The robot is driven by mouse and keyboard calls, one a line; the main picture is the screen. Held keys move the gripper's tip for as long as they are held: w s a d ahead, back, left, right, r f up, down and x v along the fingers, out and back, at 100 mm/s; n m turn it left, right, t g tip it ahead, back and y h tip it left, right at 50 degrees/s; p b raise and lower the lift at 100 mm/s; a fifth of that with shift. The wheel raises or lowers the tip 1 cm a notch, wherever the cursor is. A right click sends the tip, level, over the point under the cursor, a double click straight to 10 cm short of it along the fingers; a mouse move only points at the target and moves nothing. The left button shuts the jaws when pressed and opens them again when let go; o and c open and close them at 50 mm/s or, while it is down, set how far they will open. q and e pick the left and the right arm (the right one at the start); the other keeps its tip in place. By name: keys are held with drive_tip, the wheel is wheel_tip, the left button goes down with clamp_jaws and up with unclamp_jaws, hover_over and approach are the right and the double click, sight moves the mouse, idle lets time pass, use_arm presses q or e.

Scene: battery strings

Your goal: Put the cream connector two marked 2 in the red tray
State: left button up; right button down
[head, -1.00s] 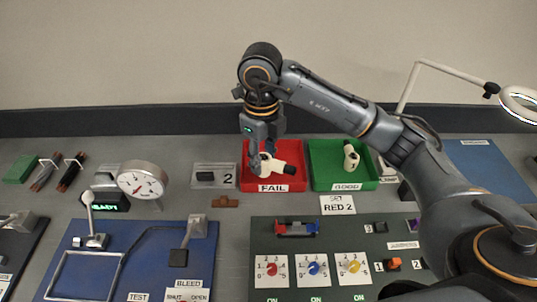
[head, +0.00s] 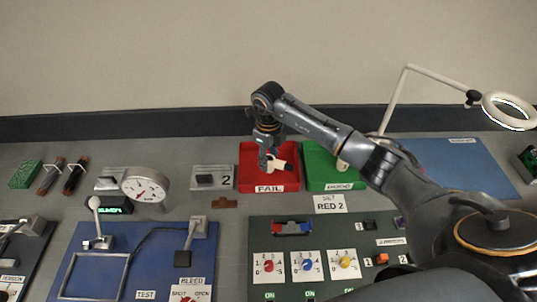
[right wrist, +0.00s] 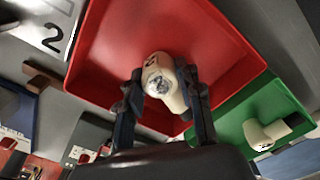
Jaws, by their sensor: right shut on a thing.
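The cream connector (head: 281,164) is between the fingers of my right gripper (head: 268,163), over the red tray (head: 246,176), whose front label reads FAIL. In the right wrist view my right gripper (right wrist: 163,100) is shut on the connector (right wrist: 168,85), with a finger on either side. A dark mark shows on its upper part, too small to read surely. The red tray (right wrist: 220,50) lies around and below it. I cannot tell whether the connector touches the tray floor. My left gripper is not in view.
A green tray (head: 318,168) stands right of the red one, partly behind my right arm, with another cream connector (right wrist: 265,133) in it. A plate marked 2 (head: 212,178) is left of the red tray. A lamp (head: 508,110) stands at the right.

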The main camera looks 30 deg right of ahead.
drive_tip(key=shift+f+b, duration=0.25)
drive_tip(key=shift+b, duration=0.05)
drive_tip(key=c, duration=0.9)
unclamp_jaws()
drive_tip(key=shift+r, duration=0.1)
drive_tip(key=shift+r+p, duration=0.25)
drive_tip(key=shift+p, duration=0.05)
drive_tip(key=shift+w+r+b, duration=0.1)
drive_tip(key=shift+r+b, duration=0.15)
drive_tip(key=shift+b, duration=0.1)
wheel_tip(320, 180, up, 11)
drive_tip(key=b, duration=0.3)
drive_tip(key=shift+r, duration=0.15)
